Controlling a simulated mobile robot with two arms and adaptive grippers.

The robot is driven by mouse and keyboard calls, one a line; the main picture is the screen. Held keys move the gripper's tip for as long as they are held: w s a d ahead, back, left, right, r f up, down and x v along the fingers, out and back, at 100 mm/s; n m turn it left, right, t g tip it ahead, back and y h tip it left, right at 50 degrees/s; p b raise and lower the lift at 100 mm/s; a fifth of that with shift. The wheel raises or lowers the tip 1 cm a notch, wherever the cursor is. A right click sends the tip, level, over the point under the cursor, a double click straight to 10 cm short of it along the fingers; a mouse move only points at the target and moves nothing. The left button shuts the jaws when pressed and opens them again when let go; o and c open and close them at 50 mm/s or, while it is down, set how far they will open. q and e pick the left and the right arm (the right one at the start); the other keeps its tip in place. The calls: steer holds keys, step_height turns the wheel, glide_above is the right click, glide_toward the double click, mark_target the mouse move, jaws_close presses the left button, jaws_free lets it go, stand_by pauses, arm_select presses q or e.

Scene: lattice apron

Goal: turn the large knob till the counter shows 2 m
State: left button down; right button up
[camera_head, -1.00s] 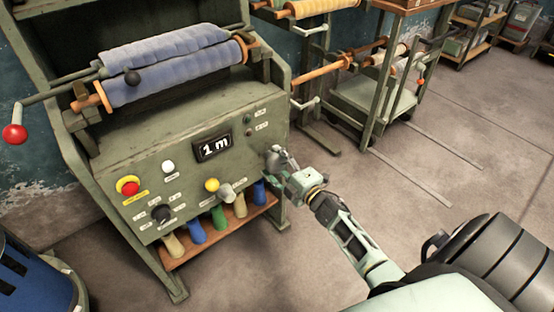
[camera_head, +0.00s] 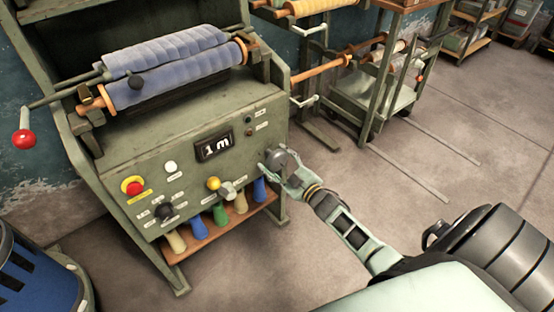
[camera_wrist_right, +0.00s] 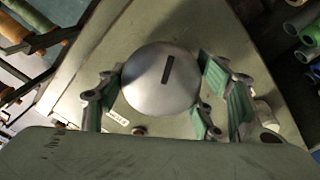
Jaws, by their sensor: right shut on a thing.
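The large grey knob (camera_head: 277,159) sits at the right end of the green machine's front panel (camera_head: 140,180). My right gripper (camera_head: 272,165) is shut on it. In the right wrist view the round knob (camera_wrist_right: 162,78) with a dark slot mark fills the space between the green-padded fingers of my right gripper (camera_wrist_right: 165,90). The slot mark is slightly tilted from upright in that view. The counter (camera_head: 214,146) is a dark display that reads "1 m". My left gripper is not in view.
A red and yellow button (camera_head: 132,187), a white button (camera_head: 171,167), a yellow knob (camera_head: 213,183) and a smaller grey knob (camera_head: 228,190) are on the same panel. Coloured rolls (camera_head: 220,213) stand on a shelf below. Blue fabric (camera_head: 175,75) is wound above.

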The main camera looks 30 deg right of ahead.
steer(key=shift+w+d+r, duration=0.1)
steer(key=shift+d+r, duration=0.05)
steer(key=shift+r, duration=0.1)
steer(key=o, duration=1.1)
steer(key=shift+f, duration=0.1)
steer(key=shift+f, duration=0.1)
steer(key=shift+s+f, duration=0.1)
steer(key=shift+s, duration=0.4)
steer(key=s, duration=1.1)
steer(key=shift+d, duration=0.4)
